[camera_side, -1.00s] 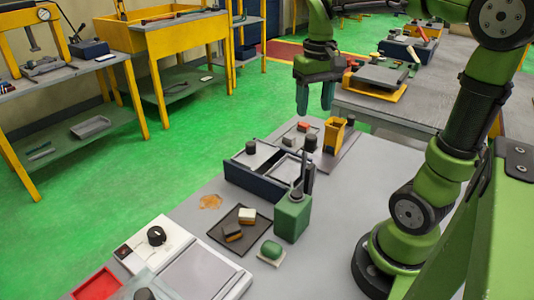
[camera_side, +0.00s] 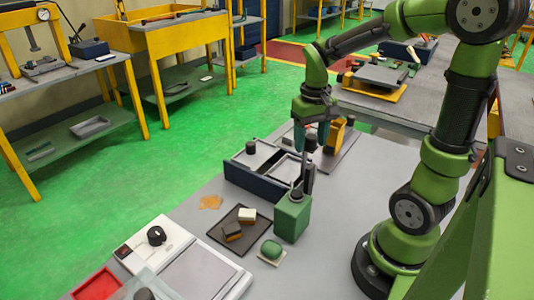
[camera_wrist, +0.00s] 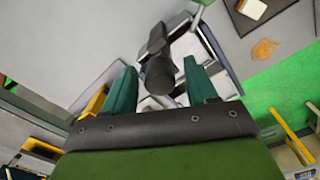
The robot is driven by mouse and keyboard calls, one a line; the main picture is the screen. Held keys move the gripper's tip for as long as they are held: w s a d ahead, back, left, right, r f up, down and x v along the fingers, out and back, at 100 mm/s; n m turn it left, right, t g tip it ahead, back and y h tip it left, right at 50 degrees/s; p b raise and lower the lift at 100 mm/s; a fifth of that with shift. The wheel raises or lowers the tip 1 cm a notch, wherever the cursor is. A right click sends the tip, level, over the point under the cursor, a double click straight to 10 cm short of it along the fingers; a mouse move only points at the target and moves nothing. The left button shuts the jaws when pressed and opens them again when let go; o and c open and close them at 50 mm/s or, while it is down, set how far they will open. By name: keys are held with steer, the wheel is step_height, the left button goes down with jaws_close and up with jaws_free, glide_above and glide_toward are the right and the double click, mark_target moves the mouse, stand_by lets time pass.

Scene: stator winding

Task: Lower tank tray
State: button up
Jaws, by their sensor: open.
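A dark blue tank (camera_side: 252,181) sits on the grey bench in the side view. A light inner tray shows inside it, partly hidden by my gripper and the green bottle-like box. My gripper (camera_side: 311,146) points down over the tank's right end, its teal fingers apart. In the wrist view, a black cylindrical knob (camera_wrist: 159,74) on a dark post stands between the open fingers of my gripper (camera_wrist: 160,66). Gaps show on both sides of the knob, so the fingers do not appear to grip it. Pale tray surfaces lie below the knob.
A green box (camera_side: 292,217) with an upright dark rod stands close in front of the tank. A yellow holder (camera_side: 337,135) stands just behind right of my gripper.

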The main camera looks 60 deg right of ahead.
steer(key=c, duration=0.5)
steer(key=shift+d+f, duration=0.1)
steer(key=shift+f, duration=2.35)
steer(key=o, duration=0.5)
steer(key=shift+r, duration=3)
